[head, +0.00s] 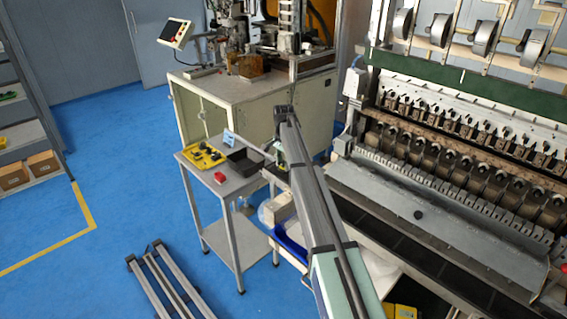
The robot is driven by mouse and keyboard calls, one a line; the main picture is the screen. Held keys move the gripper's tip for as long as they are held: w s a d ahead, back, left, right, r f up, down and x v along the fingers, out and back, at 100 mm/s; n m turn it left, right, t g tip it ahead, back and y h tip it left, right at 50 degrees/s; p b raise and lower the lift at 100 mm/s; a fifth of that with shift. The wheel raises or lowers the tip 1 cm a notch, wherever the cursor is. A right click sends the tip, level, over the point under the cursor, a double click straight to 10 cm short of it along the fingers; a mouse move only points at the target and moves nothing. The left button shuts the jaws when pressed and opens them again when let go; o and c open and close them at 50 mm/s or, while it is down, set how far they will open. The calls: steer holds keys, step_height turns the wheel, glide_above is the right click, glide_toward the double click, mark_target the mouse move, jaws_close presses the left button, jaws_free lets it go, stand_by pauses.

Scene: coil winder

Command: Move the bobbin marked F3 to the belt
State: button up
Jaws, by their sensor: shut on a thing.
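My arm runs up from the bottom of the head view to a dark joint and bends down behind its own link. My gripper is hidden behind the arm, so its fingers and anything in them do not show. Several small dark pieces (207,152) lie on a yellow tray (193,158) on the small side table; they may be bobbins, but no marking such as F3 can be read. A long dark green strip (470,88) crosses the machine at the right; I cannot tell whether it is the belt.
The side table (222,188) also holds a black bin (243,162), a red item (220,177) and a small blue sign (229,137). A blue container (290,244) shows beside my arm. Metal frames (165,280) lie on the floor. The blue floor at left is clear.

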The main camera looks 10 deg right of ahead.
steer(key=shift+f, duration=0.3)
steer(key=shift+f, duration=0.15)
steer(key=o, duration=1.1)
steer(key=shift+c, duration=0.2)
step_height(320, 180, up, 12)
steer(key=b, duration=0.3)
